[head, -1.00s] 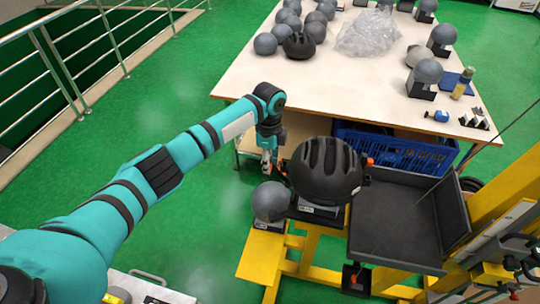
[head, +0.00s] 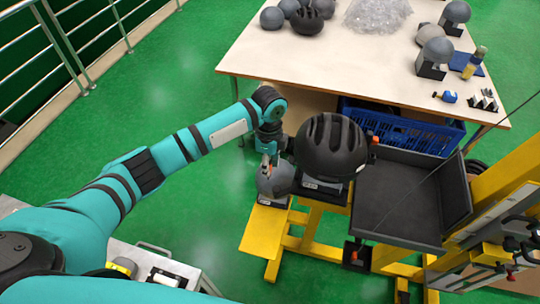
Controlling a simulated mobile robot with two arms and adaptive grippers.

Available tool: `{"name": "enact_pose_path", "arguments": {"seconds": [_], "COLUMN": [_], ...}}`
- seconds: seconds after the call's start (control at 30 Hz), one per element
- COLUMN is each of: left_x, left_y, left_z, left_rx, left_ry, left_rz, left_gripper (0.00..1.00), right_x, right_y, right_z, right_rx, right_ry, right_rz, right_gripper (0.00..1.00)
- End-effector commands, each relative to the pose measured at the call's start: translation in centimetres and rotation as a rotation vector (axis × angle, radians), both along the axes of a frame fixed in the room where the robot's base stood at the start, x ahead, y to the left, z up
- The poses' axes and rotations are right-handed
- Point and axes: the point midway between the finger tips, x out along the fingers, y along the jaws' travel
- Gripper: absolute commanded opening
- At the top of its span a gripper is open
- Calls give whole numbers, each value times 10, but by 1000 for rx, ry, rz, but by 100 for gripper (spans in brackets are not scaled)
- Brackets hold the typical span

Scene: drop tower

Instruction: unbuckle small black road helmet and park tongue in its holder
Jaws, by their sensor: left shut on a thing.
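The small black road helmet (head: 331,147), with vent slots in its shell, sits upright on a black stand with a pale label on the yellow frame. My left gripper (head: 267,172) points down at the helmet's left, overlapping a grey headform (head: 275,183) in the head view. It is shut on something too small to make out. The helmet's strap, buckle, tongue and the tongue's holder cannot be told apart here; the underside is hidden. A small orange part (head: 375,139) shows at the helmet's right. My right gripper is not in view.
A black tray (head: 400,200) lies right of the helmet, beside a yellow column (head: 508,190). Behind are a blue crate (head: 410,133) and a pale table (head: 370,75) with helmets and headforms. Green floor lies open to the left, before a railing (head: 70,50).

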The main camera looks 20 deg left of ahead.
Motion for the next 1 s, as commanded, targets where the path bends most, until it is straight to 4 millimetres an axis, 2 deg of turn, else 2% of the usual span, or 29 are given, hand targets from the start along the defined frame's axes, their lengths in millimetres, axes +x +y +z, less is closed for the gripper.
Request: {"name": "enact_pose_path", "arguments": {"seconds": [0.13, 0.37, 1.0], "left_x": [-11, -16, -31], "left_y": [-1, -3, -51], "left_z": [-5, -6, -13], "left_rx": [1, 1, 0], "left_ry": [1, 0, 1], "left_rz": [-1, 0, -2], "left_gripper": [9, 9, 9], "right_x": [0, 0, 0], "right_y": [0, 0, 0], "right_z": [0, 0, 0], "right_rx": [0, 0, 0], "right_ry": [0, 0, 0], "right_rz": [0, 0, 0], "right_gripper": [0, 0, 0]}}
